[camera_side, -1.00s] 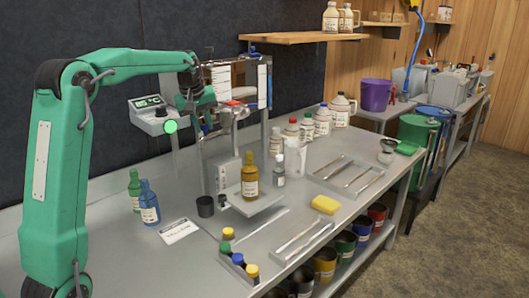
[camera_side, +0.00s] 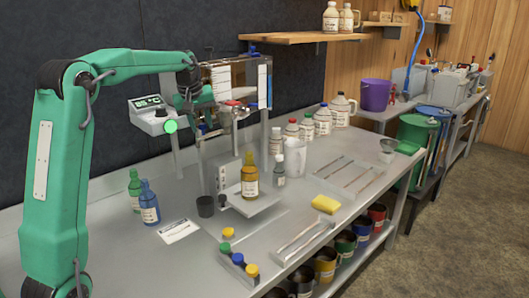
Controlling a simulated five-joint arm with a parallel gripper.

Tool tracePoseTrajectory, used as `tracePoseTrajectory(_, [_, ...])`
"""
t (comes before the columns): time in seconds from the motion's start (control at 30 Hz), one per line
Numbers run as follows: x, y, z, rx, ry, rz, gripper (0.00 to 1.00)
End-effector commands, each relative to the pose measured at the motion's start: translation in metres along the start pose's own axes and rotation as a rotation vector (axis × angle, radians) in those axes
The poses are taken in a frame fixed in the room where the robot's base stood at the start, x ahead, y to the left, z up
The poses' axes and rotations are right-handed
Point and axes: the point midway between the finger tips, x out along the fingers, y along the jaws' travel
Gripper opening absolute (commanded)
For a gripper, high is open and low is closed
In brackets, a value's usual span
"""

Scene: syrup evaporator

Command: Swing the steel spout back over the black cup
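The steel spout (camera_side: 236,113) is a small metal piece with a red part near it, high on the evaporator frame. It stands roughly above the amber bottle (camera_side: 250,182), which is upright on a small metal platform. My gripper (camera_side: 205,128) is at the frame, just left of the spout. Its fingers are small and partly lost among the frame parts, so I cannot tell whether they touch the spout or are open.
A white pitcher (camera_side: 295,157), a yellow sponge (camera_side: 325,204) and trays lie to the right.

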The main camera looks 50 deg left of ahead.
Motion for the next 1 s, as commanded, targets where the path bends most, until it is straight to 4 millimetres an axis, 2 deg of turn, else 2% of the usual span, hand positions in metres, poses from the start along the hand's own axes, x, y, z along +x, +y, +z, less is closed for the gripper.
tracePoseTrajectory(0.37, [-0.005, 0.001, 0.0, 0.001, 0.001, 0.001, 0.35])
tracePoseTrajectory(1.0, [-0.04, 0.001, 0.0, 0.001, 0.001, 0.001, 0.35])
